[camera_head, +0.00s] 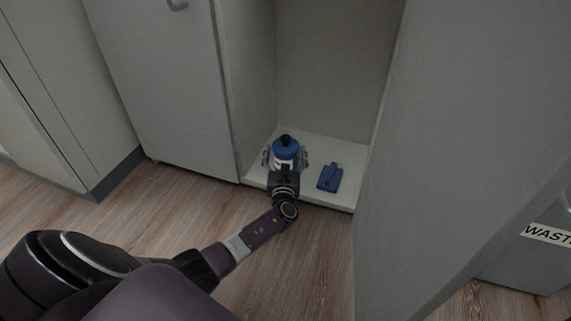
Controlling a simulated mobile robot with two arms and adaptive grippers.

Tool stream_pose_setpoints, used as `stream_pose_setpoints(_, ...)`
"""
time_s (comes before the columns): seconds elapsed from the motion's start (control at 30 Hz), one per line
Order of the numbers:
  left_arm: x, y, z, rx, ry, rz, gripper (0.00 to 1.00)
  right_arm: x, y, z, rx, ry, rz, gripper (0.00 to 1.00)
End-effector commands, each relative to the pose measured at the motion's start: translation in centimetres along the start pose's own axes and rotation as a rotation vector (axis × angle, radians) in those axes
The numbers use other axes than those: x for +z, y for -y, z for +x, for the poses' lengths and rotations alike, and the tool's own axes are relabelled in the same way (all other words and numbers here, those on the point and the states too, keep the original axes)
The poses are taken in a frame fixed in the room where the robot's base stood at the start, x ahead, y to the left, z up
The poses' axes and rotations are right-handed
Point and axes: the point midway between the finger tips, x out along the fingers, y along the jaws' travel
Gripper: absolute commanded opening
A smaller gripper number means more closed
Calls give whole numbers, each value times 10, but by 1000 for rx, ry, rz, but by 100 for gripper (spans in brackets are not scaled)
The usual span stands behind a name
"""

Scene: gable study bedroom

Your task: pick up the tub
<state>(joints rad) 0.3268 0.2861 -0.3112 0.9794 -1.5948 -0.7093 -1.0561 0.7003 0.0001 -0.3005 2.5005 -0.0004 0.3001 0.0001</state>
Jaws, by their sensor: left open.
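The tub (287,149) has a blue top with a dark knob and a paler body. It stands upright on the white floor of an open cabinet, near the front edge. My left gripper (285,159) reaches in from the front at low height. Its fingers are open, one to the left and one to the right of the tub. I cannot tell whether they touch it. The gripper's wrist hides the lower front of the tub. My right gripper is not in view.
A flat blue object (330,178) lies on the cabinet floor (345,154), just right of the gripper. The open cabinet door (460,130) stands close on the right. A grey bin (535,250) marked "WAST" is beyond it. A closed door (165,85) is on the left.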

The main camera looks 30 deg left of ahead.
Motion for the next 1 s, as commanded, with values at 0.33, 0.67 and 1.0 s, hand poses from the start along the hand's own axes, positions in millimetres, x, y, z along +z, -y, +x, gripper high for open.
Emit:
stream_pose_setpoints(0.33,0,0,0,0,0,0,40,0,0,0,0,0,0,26)
stream_pose_setpoints(0.67,3,0,0,1,5,-1,10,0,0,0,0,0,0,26)
stream_pose_setpoints(1.0,8,0,0,1,5,-2,10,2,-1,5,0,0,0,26)
